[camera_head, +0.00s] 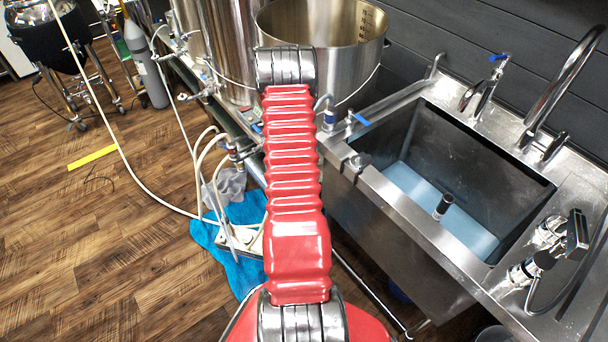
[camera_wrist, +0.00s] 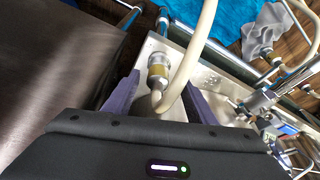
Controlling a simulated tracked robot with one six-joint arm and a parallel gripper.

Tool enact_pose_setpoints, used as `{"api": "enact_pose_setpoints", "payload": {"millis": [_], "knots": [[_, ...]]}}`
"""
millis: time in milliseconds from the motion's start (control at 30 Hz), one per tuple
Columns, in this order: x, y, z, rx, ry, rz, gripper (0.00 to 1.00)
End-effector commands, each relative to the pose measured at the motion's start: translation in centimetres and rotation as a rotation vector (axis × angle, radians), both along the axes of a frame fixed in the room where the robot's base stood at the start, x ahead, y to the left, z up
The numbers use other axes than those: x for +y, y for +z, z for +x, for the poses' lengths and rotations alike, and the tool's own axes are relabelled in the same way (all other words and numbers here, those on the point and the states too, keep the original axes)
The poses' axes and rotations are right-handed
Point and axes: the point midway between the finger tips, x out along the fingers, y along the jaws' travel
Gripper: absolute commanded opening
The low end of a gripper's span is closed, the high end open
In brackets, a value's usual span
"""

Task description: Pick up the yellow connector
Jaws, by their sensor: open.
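The yellow connector (camera_wrist: 159,72) is a short metal fitting with a yellowish band, joined to a pale hose (camera_wrist: 193,70). It shows in the wrist view over a white tray-like surface (camera_wrist: 204,78). My gripper (camera_wrist: 162,80) is open, its two purple fingers on either side of the connector. I see no clear contact; how deep the connector sits between the fingers I cannot tell. In the head view my red arm hides the gripper, and I cannot make out the connector there.
A steel sink (camera_head: 400,215) stands right of my arm, and a large steel kettle (camera_head: 340,45) stands behind it. A blue towel (camera_head: 238,275) and grey cloth (camera_head: 230,187) lie low on the left. Metal valves (camera_wrist: 262,103) are close right of my gripper. The wooden floor is mostly clear at left.

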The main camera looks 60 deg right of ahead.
Motion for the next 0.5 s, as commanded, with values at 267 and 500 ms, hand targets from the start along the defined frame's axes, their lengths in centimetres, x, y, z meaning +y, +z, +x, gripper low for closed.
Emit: {"api": "enact_pose_setpoints", "payload": {"millis": [267,500], "knots": [[-2.0,-2.0,-0.3,0.001,0.001,0.001,0.51],[-2.3,-2.9,-0.3,-0.001,0.0,0.0,0.51]]}}
